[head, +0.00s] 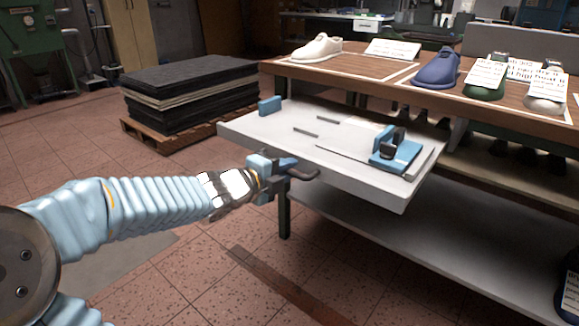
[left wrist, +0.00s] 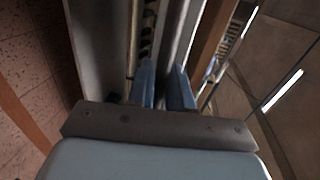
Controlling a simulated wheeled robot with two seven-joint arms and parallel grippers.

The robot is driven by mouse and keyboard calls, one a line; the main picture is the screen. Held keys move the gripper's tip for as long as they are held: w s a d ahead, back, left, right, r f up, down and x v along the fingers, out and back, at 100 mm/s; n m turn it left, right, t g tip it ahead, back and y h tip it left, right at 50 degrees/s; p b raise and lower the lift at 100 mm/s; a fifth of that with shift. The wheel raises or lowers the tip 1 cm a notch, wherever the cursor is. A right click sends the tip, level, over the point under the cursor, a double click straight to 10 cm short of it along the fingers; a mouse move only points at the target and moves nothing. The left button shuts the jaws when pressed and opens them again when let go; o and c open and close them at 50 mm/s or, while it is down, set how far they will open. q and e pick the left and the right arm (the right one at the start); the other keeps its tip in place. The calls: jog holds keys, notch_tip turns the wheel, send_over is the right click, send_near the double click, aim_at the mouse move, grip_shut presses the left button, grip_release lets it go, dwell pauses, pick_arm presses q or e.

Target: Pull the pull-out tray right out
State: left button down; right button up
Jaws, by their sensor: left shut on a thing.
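The white pull-out tray (head: 262,128) sticks well out from under the wooden bench top in the head view. A dark handle (head: 303,173) is on its front edge. My left gripper (head: 284,168) is at that handle, with its blue fingers closed on it. In the left wrist view my left gripper (left wrist: 165,90) shows its two blue fingers close together by the tray's edge; the handle itself is hard to make out there. My right gripper is not in view.
On the tray are a blue block (head: 270,105) and a blue fixture with a dark clamp (head: 396,152). Shoe lasts, white (head: 316,48), blue (head: 437,68) and others, stand on the bench (head: 350,73). A lower shelf (head: 400,235) lies beneath. Dark sheets (head: 190,90) are stacked on a pallet behind left.

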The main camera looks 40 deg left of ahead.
pick_arm(q)
jog(key=c, duration=1.2)
grip_release()
jog(key=p+v, duration=0.5)
jog(key=v, duration=0.8)
jog(key=shift+s+a, duration=0.15)
jog(key=shift+s, duration=0.2)
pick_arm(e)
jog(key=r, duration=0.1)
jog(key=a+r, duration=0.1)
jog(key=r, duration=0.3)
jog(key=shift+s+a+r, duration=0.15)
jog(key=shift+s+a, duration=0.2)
